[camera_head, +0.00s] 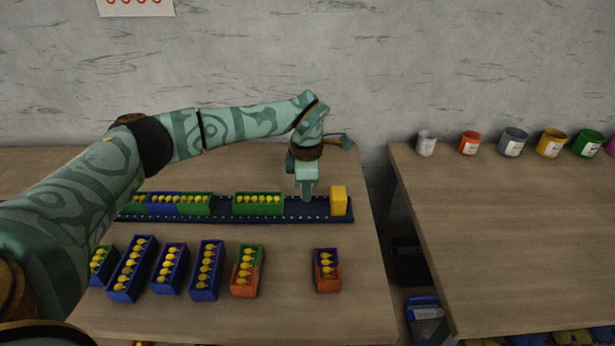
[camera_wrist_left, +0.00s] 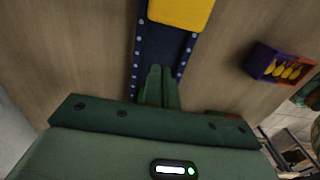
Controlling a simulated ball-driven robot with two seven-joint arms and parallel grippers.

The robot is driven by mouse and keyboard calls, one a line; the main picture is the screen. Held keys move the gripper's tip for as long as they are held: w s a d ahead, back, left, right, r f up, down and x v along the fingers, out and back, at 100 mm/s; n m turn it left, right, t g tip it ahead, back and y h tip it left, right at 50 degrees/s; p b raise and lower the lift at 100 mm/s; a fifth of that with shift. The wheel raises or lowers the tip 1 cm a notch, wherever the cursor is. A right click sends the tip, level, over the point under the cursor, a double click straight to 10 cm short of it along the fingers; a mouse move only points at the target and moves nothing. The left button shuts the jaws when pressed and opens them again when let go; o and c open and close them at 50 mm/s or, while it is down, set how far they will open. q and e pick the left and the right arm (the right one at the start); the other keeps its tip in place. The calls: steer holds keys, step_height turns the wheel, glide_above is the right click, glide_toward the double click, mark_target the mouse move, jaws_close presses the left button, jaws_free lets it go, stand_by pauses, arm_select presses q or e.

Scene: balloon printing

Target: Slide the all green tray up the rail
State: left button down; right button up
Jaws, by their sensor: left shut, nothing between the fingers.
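The all green tray (camera_head: 258,204) holds yellow balloon-like pieces and sits on the dark blue rail (camera_head: 318,210), right of the middle. A gap separates it from a blue and green group of trays (camera_head: 166,205) on the rail's left part. My left gripper (camera_head: 306,197) is shut and empty. It points down at the rail, just right of the green tray and left of the yellow block (camera_head: 338,201) at the rail's right end. In the left wrist view its closed fingers (camera_wrist_left: 158,85) are over the rail (camera_wrist_left: 160,50); I cannot make out the green tray there. My right gripper is not in view.
Several trays stand in front of the rail: blue ones (camera_head: 207,270), a green and orange one (camera_head: 246,271), and a blue and orange one (camera_head: 326,271). A second table (camera_head: 510,230) with paint cans (camera_head: 512,142) stands right, across a gap.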

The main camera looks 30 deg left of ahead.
mark_target(266, 199)
arm_select(q)
step_height(266, 199, down, 2)
steer(key=shift+f, duration=0.25)
steer(key=shift+s+a+r+b, duration=0.1)
steer(key=shift+s+a+b, duration=0.05)
steer(key=shift+s+a, duration=0.6)
steer(key=shift+s+a+r+b, duration=0.15)
steer(key=shift+s+a, duration=0.25)
steer(key=shift+a, duration=0.55)
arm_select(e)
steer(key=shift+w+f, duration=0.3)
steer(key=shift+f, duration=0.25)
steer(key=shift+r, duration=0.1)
arm_select(q)
steer(key=s+a+p, duration=0.2)
steer(key=a+p, duration=0.2)
steer(key=shift+s+a+r+p, duration=0.25)
steer(key=shift+s+r+p, duration=0.05)
steer(key=shift+s, duration=0.1)
steer(key=shift+s+a+f, duration=0.2)
steer(key=shift+f, duration=0.15)
steer(key=shift+w+f, duration=0.1)
steer(key=shift+w, duration=0.05)
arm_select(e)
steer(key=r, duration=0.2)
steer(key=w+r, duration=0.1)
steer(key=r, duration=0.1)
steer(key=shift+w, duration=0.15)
